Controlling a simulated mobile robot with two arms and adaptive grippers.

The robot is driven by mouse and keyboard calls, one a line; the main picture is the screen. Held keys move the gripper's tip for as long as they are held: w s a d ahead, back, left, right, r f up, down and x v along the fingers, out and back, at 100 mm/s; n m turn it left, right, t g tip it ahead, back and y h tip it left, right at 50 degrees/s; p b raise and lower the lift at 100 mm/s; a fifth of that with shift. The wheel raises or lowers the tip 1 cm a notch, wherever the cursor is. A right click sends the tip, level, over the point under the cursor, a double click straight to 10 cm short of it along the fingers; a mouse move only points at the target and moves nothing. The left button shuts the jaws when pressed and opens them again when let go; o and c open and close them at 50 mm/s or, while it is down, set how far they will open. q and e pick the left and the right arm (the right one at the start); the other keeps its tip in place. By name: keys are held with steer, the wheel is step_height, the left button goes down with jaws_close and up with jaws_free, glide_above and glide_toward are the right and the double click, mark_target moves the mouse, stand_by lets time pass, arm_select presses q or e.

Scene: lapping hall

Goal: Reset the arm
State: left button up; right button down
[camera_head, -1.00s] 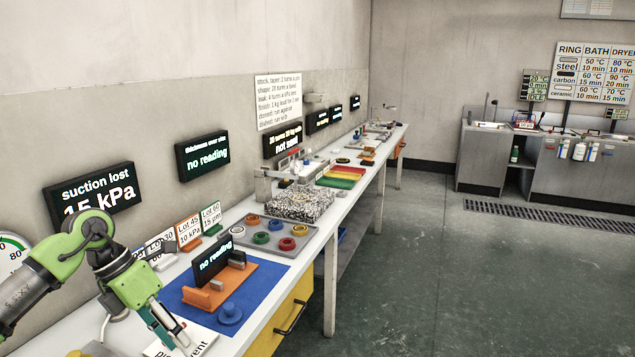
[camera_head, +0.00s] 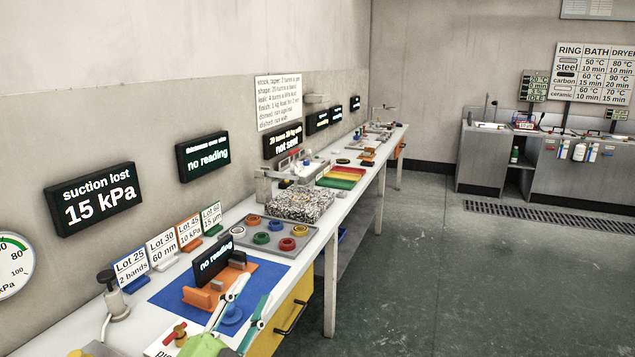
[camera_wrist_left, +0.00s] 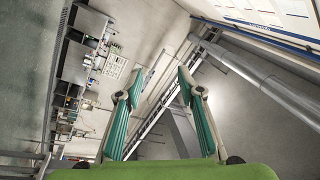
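My left gripper (camera_head: 254,288) is at the bottom of the head view. Its green palm is at the frame's lower edge, and its pale and green fingers point up and to the right. In the left wrist view the same gripper (camera_wrist_left: 160,72) has its two fingers spread wide with nothing between them. My right gripper is not in view.
The long white bench (camera_head: 334,215) runs along the wall. An orange fixture (camera_head: 203,298), a grey tray (camera_head: 275,254) with coloured rings, lot cards (camera_head: 162,250) and a black-topped device (camera_head: 113,300) stand on it. The floor (camera_head: 430,270) at right is clear.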

arm_select(q)
steer(key=s+a+f+n+g+y, duration=0.2)
steer(key=s+a+f+n+g, duration=0.15)
steer(key=f, duration=0.35)
steer(key=s+a+f+n+g+y, duration=0.2)
steer(key=s+f+n, duration=0.1)
steer(key=s+f, duration=0.3)
steer(key=s+a+f+n+g+y, duration=0.3)
steer(key=f, duration=0.5)
steer(key=s+f+n+g, duration=0.1)
steer(key=s+f+g, duration=0.15)
steer(key=s, duration=0.35)
steer(key=s+f+n+g+h, duration=0.1)
steer(key=s+f+g, duration=0.15)
steer(key=s, duration=0.35)
steer(key=s+f+n+g, duration=0.1)
steer(key=s+f+g, duration=0.1)
steer(key=s+f, duration=0.35)
steer(key=s+f+g, duration=0.1)
steer(key=s+f, duration=0.1)
steer(key=f, duration=1.1)
steer(key=s+f+g, duration=0.1)
steer(key=s+f, duration=0.1)
steer(key=f, duration=1)
steer(key=s+a+f+g, duration=0.1)
steer(key=s+a+f, duration=0.1)
steer(key=s+f, duration=1.4)
steer(key=shift+s+a+m, duration=0.3)
steer(key=shift+s+m, duration=0.05)
steer(key=shift+s, duration=0.05)
